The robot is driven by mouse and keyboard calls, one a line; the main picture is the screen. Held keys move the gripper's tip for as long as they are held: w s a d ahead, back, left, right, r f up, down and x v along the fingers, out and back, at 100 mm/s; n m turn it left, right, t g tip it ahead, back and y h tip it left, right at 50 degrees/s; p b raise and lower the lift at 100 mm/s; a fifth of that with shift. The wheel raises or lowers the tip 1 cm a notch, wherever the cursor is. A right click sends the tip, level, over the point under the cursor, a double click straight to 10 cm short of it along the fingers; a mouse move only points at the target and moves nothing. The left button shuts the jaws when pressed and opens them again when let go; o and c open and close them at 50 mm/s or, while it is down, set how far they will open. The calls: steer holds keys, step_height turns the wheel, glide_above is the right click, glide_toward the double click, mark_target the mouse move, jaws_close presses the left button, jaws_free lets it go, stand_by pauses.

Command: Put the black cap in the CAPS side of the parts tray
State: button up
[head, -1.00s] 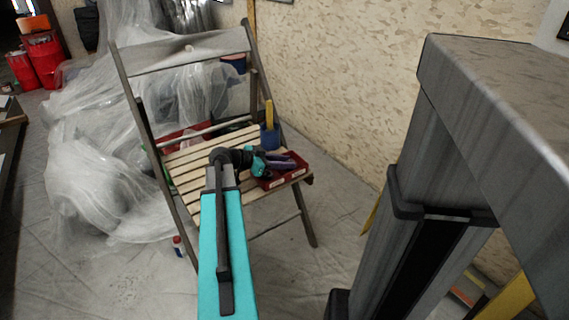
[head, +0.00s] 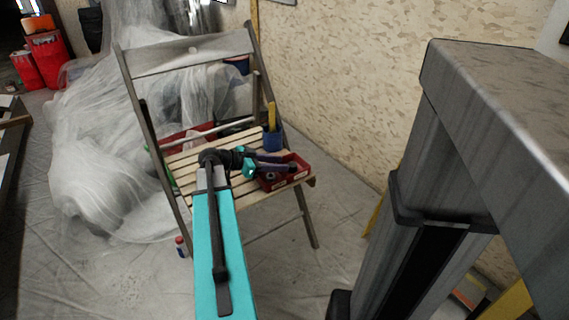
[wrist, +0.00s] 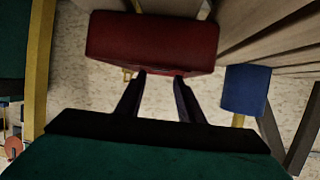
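The red parts tray (head: 298,178) sits on the front right corner of the slatted chair seat in the head view. Small dark and pale shapes show inside it, too small to name. In the wrist view the tray's red outer side (wrist: 150,38) fills the top middle. My gripper (head: 293,162) is over the tray's back left part, fingers pointing right. In the wrist view my gripper (wrist: 160,76) has its two dark fingers apart with nothing seen between them. I cannot make out the black cap or the CAPS label in either view.
The wooden chair (head: 205,160) has upright frame bars. Clear plastic sheeting (head: 100,170) lies left. A small bottle (head: 181,246) stands on the floor.

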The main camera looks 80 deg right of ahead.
steer(key=p+v, duration=0.1)
steer(key=v, duration=0.6)
steer(key=shift+w+a, duration=0.2)
steer(key=shift+w, duration=0.05)
steer(key=shift+r, duration=0.1)
stand_by(0.4)
